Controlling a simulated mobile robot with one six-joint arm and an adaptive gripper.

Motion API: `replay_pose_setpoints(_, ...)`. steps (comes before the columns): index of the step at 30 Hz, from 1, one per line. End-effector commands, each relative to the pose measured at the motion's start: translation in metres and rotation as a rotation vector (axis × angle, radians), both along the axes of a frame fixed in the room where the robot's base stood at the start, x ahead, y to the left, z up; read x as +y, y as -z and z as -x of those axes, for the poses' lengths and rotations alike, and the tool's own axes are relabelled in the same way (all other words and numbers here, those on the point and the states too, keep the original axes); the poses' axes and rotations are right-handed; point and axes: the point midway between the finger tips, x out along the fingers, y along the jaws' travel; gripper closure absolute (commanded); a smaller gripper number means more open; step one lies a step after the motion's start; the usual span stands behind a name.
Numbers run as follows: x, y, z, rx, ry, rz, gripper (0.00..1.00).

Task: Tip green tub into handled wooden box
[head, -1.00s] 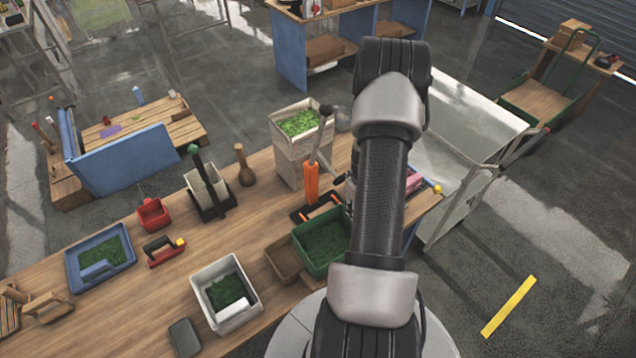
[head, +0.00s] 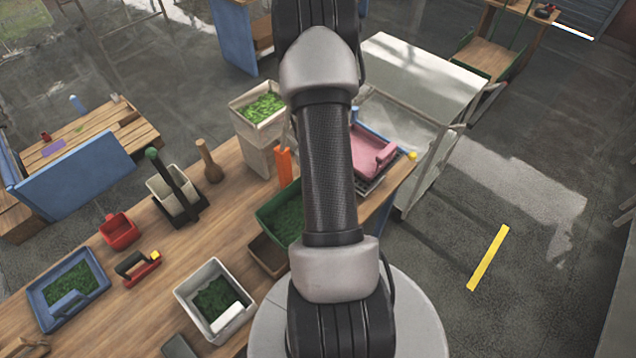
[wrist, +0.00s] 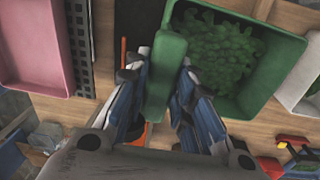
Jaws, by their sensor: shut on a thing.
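The green tub (head: 281,216) holds green granules and is partly hidden behind my arm in the head view. In the wrist view the tub (wrist: 284,83) fills the upper right, with its green grip block (wrist: 163,85) on the near left side. My gripper (wrist: 162,72) is shut on this block, one finger on each side. I cannot tell whether the tub rests on the bench or hangs just above it. A brown wooden box (head: 262,261) sits beside the tub; no handle on it is clear. Another wooden piece (head: 25,346) is cut off at lower left.
A pale box of green granules (head: 259,128) stands behind the tub, beside an orange post (head: 284,165). A white tub (head: 187,298) stands left of the tub, and a pink tray (head: 372,153) to its right. Bare bench (head: 205,240) shows between things.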

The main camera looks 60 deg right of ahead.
Motion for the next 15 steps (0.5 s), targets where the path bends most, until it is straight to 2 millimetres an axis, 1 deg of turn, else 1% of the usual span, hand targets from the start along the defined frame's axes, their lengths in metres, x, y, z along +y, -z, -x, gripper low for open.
replay_pose_setpoints(15,0.0075,-0.0093,-0.0051,0.020,-0.003,0.072,1.00)
